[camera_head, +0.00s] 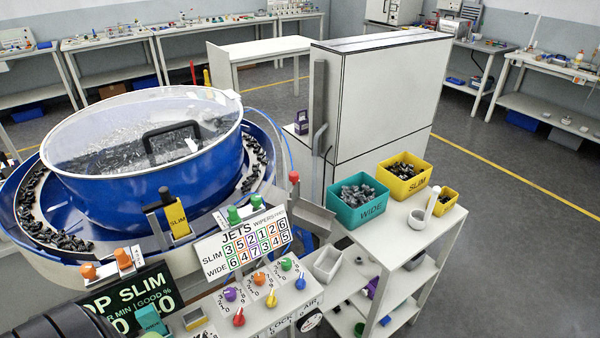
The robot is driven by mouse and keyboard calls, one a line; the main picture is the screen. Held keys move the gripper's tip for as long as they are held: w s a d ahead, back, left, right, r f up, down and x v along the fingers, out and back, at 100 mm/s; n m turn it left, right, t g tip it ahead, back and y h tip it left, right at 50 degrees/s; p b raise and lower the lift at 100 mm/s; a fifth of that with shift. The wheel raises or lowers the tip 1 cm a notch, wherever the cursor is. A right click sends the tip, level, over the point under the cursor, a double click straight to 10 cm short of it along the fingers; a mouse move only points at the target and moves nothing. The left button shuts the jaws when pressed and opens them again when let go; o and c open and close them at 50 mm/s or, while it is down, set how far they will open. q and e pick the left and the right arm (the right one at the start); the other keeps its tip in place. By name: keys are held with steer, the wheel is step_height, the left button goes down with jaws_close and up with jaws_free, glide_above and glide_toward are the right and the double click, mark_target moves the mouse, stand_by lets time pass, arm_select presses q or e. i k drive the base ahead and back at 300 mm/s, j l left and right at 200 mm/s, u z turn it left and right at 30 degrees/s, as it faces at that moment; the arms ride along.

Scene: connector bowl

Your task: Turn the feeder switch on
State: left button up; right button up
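I cannot read any label that marks the feeder switch. The blue bowl feeder (150,170) under a clear lid stands at the left, with black parts on its track. A sloped control panel (215,320) in front carries purple, orange and green dials (259,279) and red, yellow and blue pointer knobs (272,299). A dark rounded part of my arm shows at the bottom left edge.
A teal WIDE bin (362,214), a yellow SLIM bin (403,185) and a small yellow bin (445,202) sit on a white shelf unit (430,232). A red-topped lever (294,178) rises beside the metal chute (303,212). A tall white cabinet (385,100) stands behind. Grey floor is clear at right.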

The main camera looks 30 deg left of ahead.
mark_target(239, 320)
steer(key=j+u, duration=0.15)
steer(key=u, duration=1.6)
steer(key=k+j, duration=0.05)
